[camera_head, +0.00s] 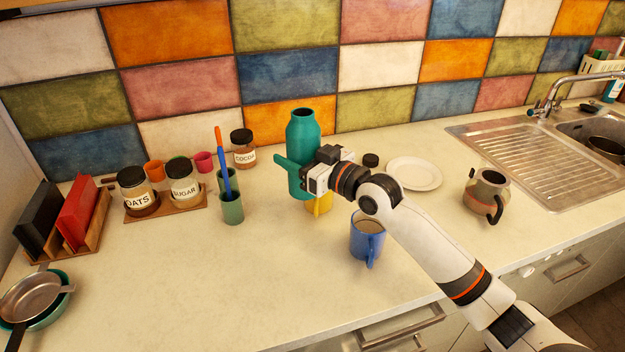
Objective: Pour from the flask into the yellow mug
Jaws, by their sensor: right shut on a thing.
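The teal flask (303,135) stands upright in the middle of the counter's back half, its mouth at the top. A teal piece juts from its left side. My right gripper (312,175) is shut on the flask from the right and hides part of its lower body. The yellow mug (319,204) shows just below the gripper and is mostly hidden by it and the flask. I cannot tell whether the flask touches the mug or the counter. My left gripper is not in view.
A blue mug (366,240) with a brownish content stands in front, close to my right arm. A white plate (414,173) and a grey-brown pot (486,193) are at right, near the sink (530,155). Green cups (232,208) and jars stand left.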

